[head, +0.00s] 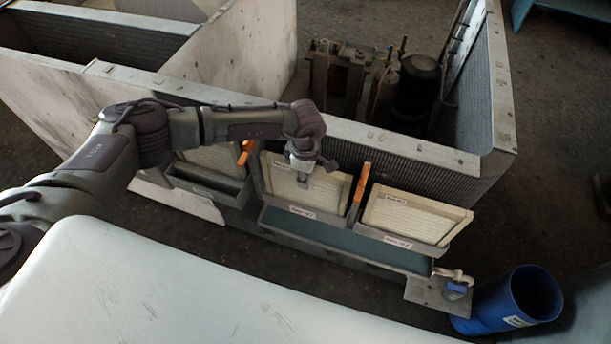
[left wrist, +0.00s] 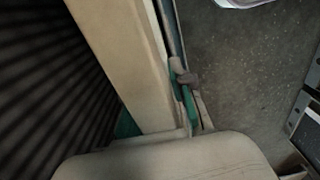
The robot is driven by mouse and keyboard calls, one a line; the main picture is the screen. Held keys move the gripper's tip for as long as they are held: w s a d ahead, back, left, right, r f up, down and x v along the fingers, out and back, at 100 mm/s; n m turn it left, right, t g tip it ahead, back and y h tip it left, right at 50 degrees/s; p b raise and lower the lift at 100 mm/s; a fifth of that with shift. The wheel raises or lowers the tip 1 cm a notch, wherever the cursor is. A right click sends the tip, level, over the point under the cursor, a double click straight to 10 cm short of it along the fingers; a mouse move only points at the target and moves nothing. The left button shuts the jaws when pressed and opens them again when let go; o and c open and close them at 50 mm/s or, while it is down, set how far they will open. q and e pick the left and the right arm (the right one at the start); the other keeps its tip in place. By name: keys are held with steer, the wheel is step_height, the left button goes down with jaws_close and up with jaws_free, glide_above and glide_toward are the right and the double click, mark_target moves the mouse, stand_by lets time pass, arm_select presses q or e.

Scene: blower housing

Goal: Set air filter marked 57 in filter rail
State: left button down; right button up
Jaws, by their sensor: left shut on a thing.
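In the head view, my left gripper (head: 301,174) reaches down from above and is shut on the upper part of the middle pale filter panel (head: 330,190). The panel is framed and stands slightly tilted against the housing. Its marking is too small to read. The teal-floored rail (head: 345,242) runs along the housing front below it. I cannot tell how the panel's lower edge sits in the rail. In the left wrist view, a pale edge (left wrist: 125,60) runs close by, with a ribbed dark surface to its left. My right gripper is not in view.
Another pale panel (head: 412,216) stands at the right of the rail, and one (head: 215,158) at the left. Orange upright pieces (head: 358,190) stand between panels. A blue bin (head: 510,300) stands at the right. Dark floor (head: 560,150) is open at the right.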

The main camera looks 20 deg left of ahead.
arm_select(q)
steer(key=shift+f, duration=0.1)
stand_by(0.3)
steer(key=c, duration=0.9)
jaws_free()
steer(key=shift+c, duration=0.2)
steer(key=shift+o, duration=0.2)
steer(key=o, duration=0.4)
steer(key=shift+o, duration=0.2)
steer(key=shift+r+p, duration=2.65)
steer(key=shift+r, duration=1.65)
